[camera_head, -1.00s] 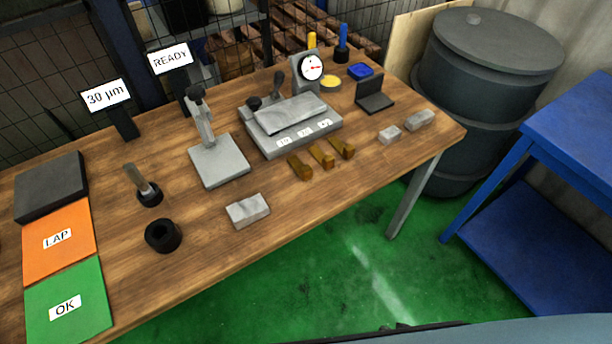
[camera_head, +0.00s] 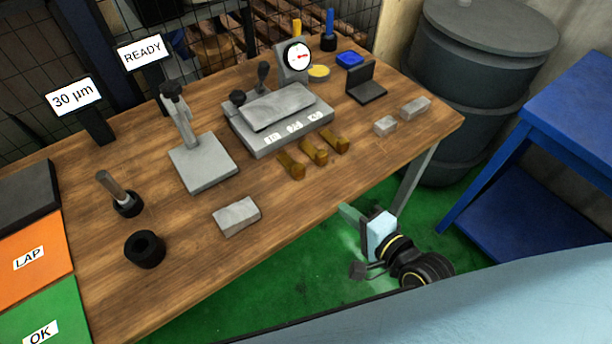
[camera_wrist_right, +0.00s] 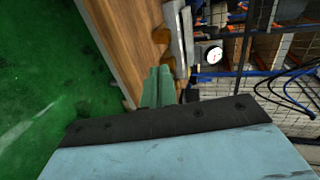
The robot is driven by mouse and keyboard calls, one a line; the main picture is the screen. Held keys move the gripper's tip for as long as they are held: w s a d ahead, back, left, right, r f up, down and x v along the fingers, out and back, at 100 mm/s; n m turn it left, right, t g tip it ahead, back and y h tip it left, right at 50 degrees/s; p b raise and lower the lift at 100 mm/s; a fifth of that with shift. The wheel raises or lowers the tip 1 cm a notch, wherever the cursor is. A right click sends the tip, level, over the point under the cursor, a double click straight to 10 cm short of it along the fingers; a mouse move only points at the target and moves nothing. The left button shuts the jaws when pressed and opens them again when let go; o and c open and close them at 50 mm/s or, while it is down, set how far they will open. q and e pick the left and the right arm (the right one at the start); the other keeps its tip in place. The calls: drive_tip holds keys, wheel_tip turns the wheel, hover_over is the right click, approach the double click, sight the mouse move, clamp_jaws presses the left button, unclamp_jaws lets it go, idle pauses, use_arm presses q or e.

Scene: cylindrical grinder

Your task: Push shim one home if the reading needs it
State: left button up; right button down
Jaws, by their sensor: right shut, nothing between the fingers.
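Three brass shims stand in a row at the front edge of a grey fixture (camera_head: 262,136): a left one (camera_head: 291,166), a middle one (camera_head: 314,151) and a right one (camera_head: 336,141). White labels on the fixture are too small to read surely. A round dial gauge (camera_head: 298,56) with a red needle stands behind; its value is unreadable. It also shows in the right wrist view (camera_wrist_right: 214,55). A sign (camera_head: 73,96) reads 30 µm. My right gripper (camera_head: 345,210) is shut and empty, off the table's front edge, apart from the shims. My left gripper is out of view.
A sign (camera_head: 142,52) reads READY. A grey stand (camera_head: 203,162), a grey block (camera_head: 236,216) and a black ring (camera_head: 145,249) are on the wooden table (camera_head: 190,265). Small blocks (camera_head: 415,107) lie at right. A blue table (camera_head: 570,130) stands beyond a floor gap.

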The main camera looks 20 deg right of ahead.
idle(0.3)
drive_tip(key=b, duration=0.2)
approach(302, 172)
drive_tip(key=x, duration=0.5)
drive_tip(key=shift+a+f, duration=0.1)
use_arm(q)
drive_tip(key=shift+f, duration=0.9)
use_arm(e)
drive_tip(key=shift+w+a, duration=0.2)
drive_tip(key=shift+w, duration=0.45)
